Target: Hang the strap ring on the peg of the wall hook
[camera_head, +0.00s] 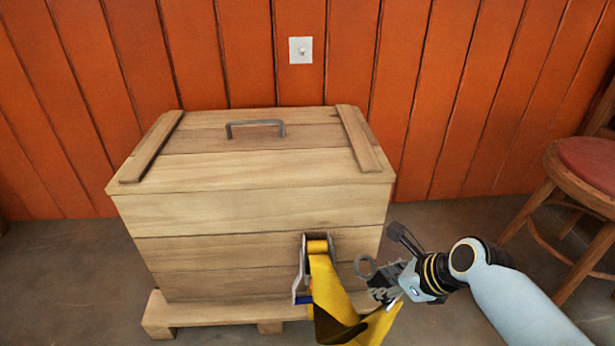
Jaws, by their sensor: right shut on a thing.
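The strap ring (365,265) is a small grey ring in front of the crate's lower right front. My right gripper (383,282) is shut on it, and the ring sticks out to the left of the fingers. The yellow strap (328,285) comes from a ratchet on the crate's front, hangs in a loop and rises toward my right gripper. Its join to the ring is hidden by the fingers. The wall hook (301,50) is a small white square plate with a short peg, on the orange wall above and behind the crate. My left gripper is not in view.
A large wooden crate (250,215) with a lidded top and a metal handle (255,128) stands between the strap and the wall. A wooden stool with a red seat (590,160) stands at the right. The wall around the hook is clear.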

